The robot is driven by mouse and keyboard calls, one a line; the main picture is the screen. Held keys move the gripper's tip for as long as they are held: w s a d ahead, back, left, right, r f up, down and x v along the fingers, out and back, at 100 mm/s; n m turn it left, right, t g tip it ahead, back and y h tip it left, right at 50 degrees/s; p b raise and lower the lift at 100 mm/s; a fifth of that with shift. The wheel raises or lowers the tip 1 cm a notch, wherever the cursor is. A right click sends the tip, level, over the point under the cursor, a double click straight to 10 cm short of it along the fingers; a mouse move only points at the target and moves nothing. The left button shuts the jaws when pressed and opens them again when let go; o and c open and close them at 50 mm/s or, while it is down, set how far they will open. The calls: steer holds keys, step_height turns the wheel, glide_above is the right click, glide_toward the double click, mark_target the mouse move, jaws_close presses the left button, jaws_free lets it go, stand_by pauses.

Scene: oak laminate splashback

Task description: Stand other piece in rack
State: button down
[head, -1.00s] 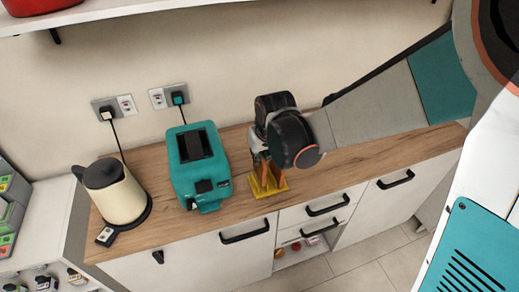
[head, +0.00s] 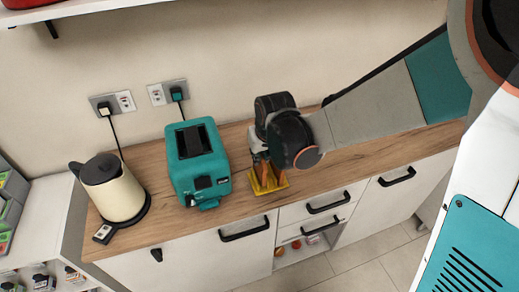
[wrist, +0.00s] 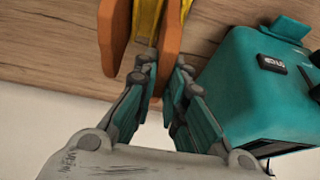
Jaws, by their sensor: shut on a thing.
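The yellow rack (head: 268,189) stands on the wooden counter, right of the toaster. My gripper (head: 262,158) is over it, pointing down. In the wrist view my gripper (wrist: 164,66) has its fingers on both sides of one orange-brown toast-like piece (wrist: 172,30) and is shut on it. This piece is at the rack (wrist: 147,22); I cannot tell whether it rests fully in a slot. A second orange-brown piece (wrist: 114,38) stands upright at the rack's other side, left of my fingers. My wrist partly hides the rack in the head view.
The teal toaster (head: 198,160) stands close on the left of the rack; it also shows near my fingers in the wrist view (wrist: 250,95). A cream kettle (head: 120,195) is farther left. The counter (head: 390,150) right of the rack is clear. A wall shelf (head: 85,13) hangs above.

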steer(key=shift+f, duration=0.3)
stand_by(0.4)
steer(key=shift+f+b, duration=0.85)
steer(key=c, duration=1.6)
jaws_free()
steer(key=shift+o, duration=0.2)
steer(key=shift+r, duration=0.2)
steer(key=shift+r+p, duration=2.6)
steer(key=shift+r, duration=0.8)
